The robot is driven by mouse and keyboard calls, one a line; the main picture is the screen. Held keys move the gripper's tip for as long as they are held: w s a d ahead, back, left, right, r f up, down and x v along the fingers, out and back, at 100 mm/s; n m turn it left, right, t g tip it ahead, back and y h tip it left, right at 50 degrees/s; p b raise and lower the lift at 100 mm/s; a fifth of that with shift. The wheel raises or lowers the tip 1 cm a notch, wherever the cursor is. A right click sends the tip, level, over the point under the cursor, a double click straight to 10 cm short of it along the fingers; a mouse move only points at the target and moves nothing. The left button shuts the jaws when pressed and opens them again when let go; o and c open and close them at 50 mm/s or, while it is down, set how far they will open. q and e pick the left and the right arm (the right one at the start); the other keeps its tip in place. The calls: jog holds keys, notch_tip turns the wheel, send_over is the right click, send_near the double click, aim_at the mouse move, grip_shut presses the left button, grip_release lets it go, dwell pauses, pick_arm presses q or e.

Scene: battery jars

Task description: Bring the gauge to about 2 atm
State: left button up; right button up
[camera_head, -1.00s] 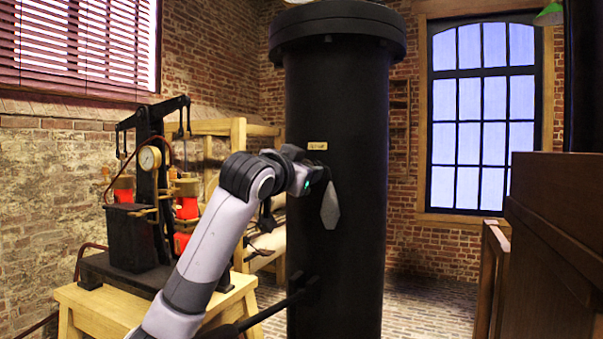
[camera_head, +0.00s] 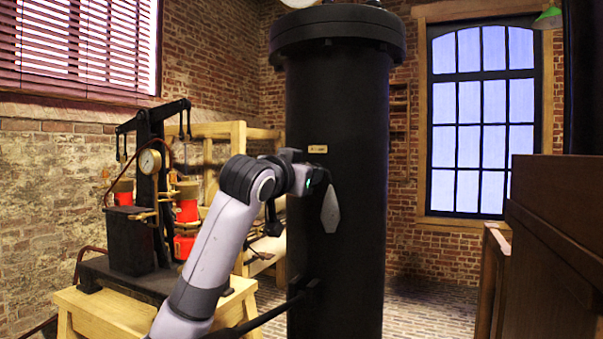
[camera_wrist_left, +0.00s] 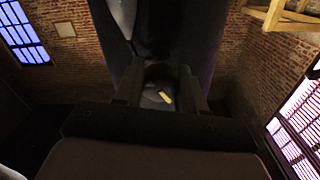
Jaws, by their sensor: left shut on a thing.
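A round pale dial gauge (camera_head: 150,161) is on the black pump stand (camera_head: 132,238) at the left. Its needle is too small to read. Part of another round pale disc (camera_head: 298,3) shows above the tall black cylinder (camera_head: 335,110), cut by the top edge. My left gripper (camera_head: 322,178) is at the front of this cylinder, below a small brass plate (camera_head: 317,149). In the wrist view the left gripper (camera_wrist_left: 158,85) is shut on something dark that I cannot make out. A pale pointed plate (camera_head: 330,212) hangs just below the gripper. My right gripper is out of view.
The pump, with red vessels (camera_head: 187,210), stands on a wooden bench (camera_head: 110,312). A black bar (camera_head: 270,316) runs up to the cylinder's lower part. A wooden frame (camera_head: 235,135) stands behind. A brown wooden cabinet (camera_head: 560,240) is at the right. Floor shows between cylinder and cabinet.

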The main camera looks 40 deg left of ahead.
pick_arm(q)
jog(key=shift+r+m+p, duration=0.15)
jog(key=shift+m+p, duration=0.5)
jog(key=shift+m, duration=0.05)
jog(key=shift+a+m, duration=0.1)
jog(key=shift+m, duration=0.8)
jog(key=m, duration=0.4)
jog(key=shift+f, duration=0.2)
jog(key=o, duration=1.2)
jog(key=shift+b+v, duration=0.8)
jog(key=shift+v, duration=1.75)
